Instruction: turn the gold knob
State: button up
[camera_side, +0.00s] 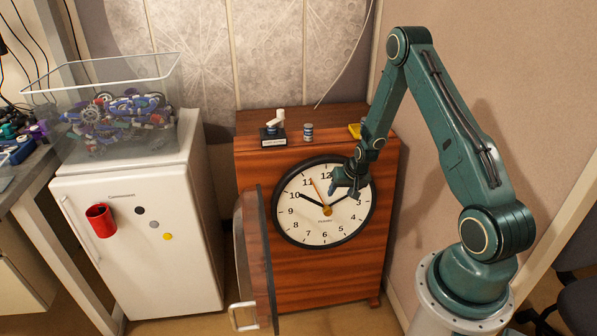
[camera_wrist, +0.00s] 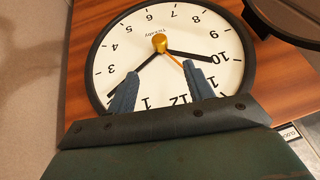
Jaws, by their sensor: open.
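The gold knob (camera_side: 326,210) sits at the centre of a round white clock face (camera_side: 310,226) with a black rim, on a wooden cabinet. In the wrist view the knob (camera_wrist: 159,41) is in plain sight above the clock hands' meeting point, with the face upside down. My gripper (camera_side: 346,190) is in front of the upper right part of the face, up and to the right of the knob. In the wrist view my gripper (camera_wrist: 160,80) has its two blue-grey fingers spread apart, with nothing between them. The knob lies beyond the fingertips, apart from them.
A hinged door (camera_side: 259,262) with a pale handle (camera_side: 243,316) stands swung open at the clock's left. Small items, including a white-topped figure (camera_side: 274,128), stand on the wooden cabinet (camera_side: 330,275). A white fridge (camera_side: 135,255) with a parts tub (camera_side: 120,95) is farther left.

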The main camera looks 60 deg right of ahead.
aim_at(329, 210)
jog(key=shift+d+f, duration=0.1)
jog(key=shift+f, duration=0.15)
jog(key=shift+x, duration=6.75)
jog(key=shift+w, duration=0.1)
jog(key=shift+r, duration=0.1)
jog(key=c, duration=1)
